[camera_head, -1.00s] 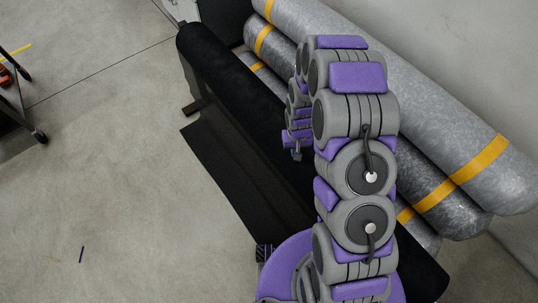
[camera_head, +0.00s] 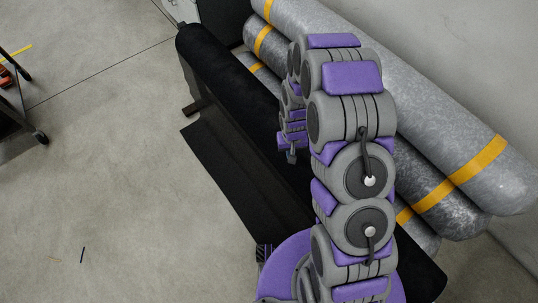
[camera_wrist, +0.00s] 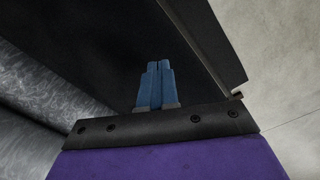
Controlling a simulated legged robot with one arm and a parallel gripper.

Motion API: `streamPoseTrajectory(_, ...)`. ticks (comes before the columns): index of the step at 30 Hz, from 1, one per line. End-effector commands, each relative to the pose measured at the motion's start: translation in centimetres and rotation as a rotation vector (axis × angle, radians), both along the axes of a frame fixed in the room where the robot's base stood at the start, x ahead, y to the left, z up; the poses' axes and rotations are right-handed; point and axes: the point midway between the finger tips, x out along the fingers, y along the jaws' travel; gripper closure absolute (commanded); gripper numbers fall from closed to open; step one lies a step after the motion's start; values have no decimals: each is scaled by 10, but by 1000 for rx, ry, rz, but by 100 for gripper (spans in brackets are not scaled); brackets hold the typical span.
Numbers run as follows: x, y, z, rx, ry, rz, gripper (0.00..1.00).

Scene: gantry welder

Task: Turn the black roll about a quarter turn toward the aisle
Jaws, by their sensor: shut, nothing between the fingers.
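The black roll (camera_head: 228,75) lies on a low dark stand and runs diagonally from the upper left to the lower right. My arm hides part of its middle. A flat black sheet (camera_head: 230,165) shows along its aisle side, down by the floor. My gripper (camera_head: 292,158) is over the roll's middle, toward the aisle side, pointing down. In the wrist view its blue fingers (camera_wrist: 155,82) are together and empty. The dark surface of the roll (camera_wrist: 95,45) fills the view behind them. I cannot tell whether the fingertips touch it.
Several grey wrapped rolls (camera_head: 420,115) with yellow bands lie along the wall side, close behind the black roll. A dark wheeled cart (camera_head: 18,105) stands at the far left. The concrete floor (camera_head: 110,180) between the cart and the black sheet is mostly clear.

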Motion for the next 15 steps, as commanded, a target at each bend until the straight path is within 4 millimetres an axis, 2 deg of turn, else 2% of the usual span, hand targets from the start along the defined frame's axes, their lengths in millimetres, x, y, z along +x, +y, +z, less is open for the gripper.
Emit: streamPoseTrajectory(15, -11, 17, 46, -2, 0, 2, 100)
